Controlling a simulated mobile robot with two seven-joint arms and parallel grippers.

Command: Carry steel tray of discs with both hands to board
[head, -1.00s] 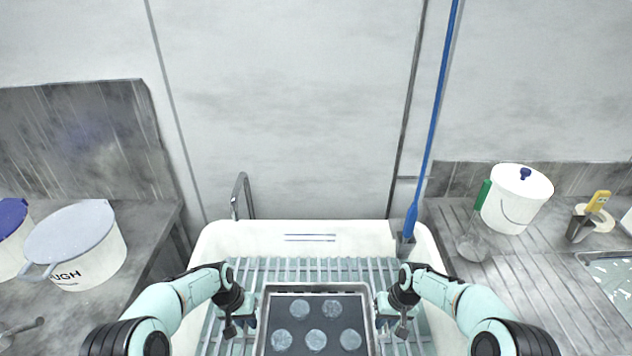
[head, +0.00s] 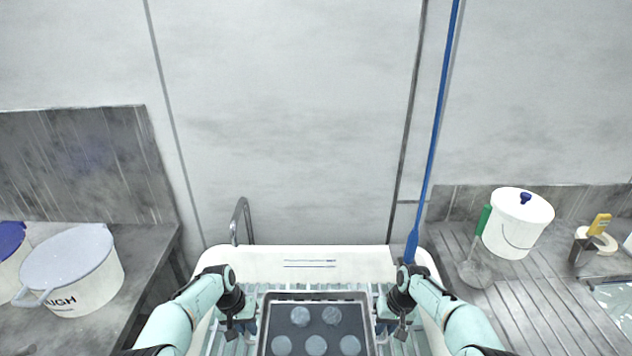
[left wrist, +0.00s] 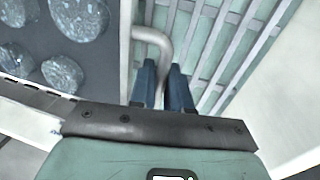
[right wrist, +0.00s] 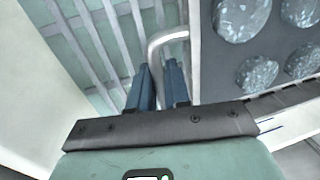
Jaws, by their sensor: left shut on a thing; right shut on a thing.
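The steel tray (head: 316,296) holds several round grey discs (head: 302,316) on a dark surface, low in the middle of the head view. Its front part is cut off by the frame edge. My left gripper (head: 246,322) is at its left side. In the left wrist view its blue fingers (left wrist: 163,88) are shut on the tray's bent handle (left wrist: 152,38). My right gripper (head: 384,318) is at the right side. In the right wrist view its blue fingers (right wrist: 160,86) are shut on the other handle (right wrist: 165,38). I cannot make out a board.
A white basin (head: 270,256) with a slatted rack (right wrist: 100,45) lies below the tray. A tap (head: 240,222) and a blue pole (head: 431,160) stand at its back. White tubs stand on the left counter (head: 75,270) and right counter (head: 518,222).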

